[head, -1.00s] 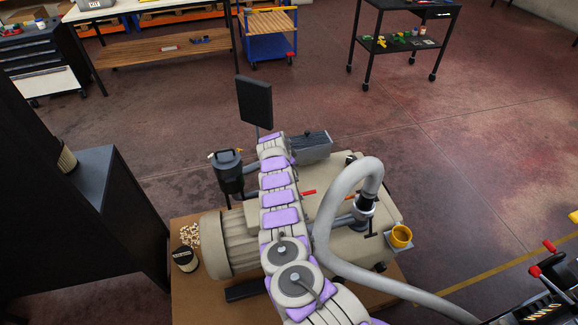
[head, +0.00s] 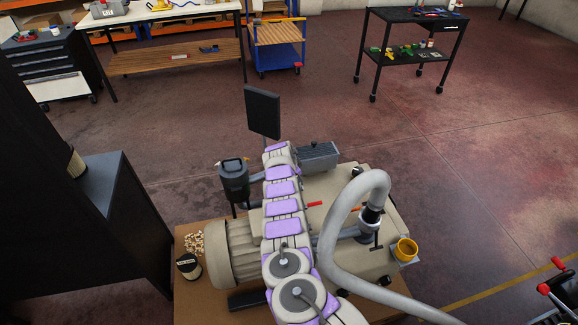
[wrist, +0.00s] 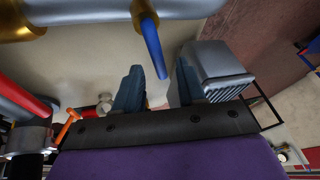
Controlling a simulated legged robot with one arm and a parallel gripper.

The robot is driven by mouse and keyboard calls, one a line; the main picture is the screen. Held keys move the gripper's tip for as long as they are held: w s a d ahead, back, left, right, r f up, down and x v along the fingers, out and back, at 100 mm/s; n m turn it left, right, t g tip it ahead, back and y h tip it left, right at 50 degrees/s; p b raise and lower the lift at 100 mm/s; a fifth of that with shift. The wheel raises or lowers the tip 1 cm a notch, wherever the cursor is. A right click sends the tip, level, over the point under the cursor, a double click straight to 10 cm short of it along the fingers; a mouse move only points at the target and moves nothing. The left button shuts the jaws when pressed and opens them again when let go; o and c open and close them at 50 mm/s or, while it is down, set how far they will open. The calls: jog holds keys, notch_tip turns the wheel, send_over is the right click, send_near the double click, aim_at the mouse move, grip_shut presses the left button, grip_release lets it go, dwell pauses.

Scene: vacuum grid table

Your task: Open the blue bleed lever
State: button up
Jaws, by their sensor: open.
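The blue bleed lever (wrist: 153,46) shows in the wrist view as a blue bar hanging from a brass-coloured fitting (wrist: 143,12) on a grey pipe. My gripper (wrist: 160,66) is open, with one dark blue-grey finger on each side of the lever's lower end. In the head view my arm covers the gripper and the lever.
A beige pump (head: 232,252) with a thick grey hose (head: 332,232) stands on a brown board. A red handle (head: 314,204) is right of my arm. A grey ribbed box (wrist: 215,68) sits close to the right finger. A dark cabinet (head: 130,225) stands at left.

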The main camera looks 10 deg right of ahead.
jog(key=p+v, duration=0.4)
jog(key=v, duration=1.2)
jog(key=shift+r, duration=0.2)
jog(key=shift+a, duration=0.2)
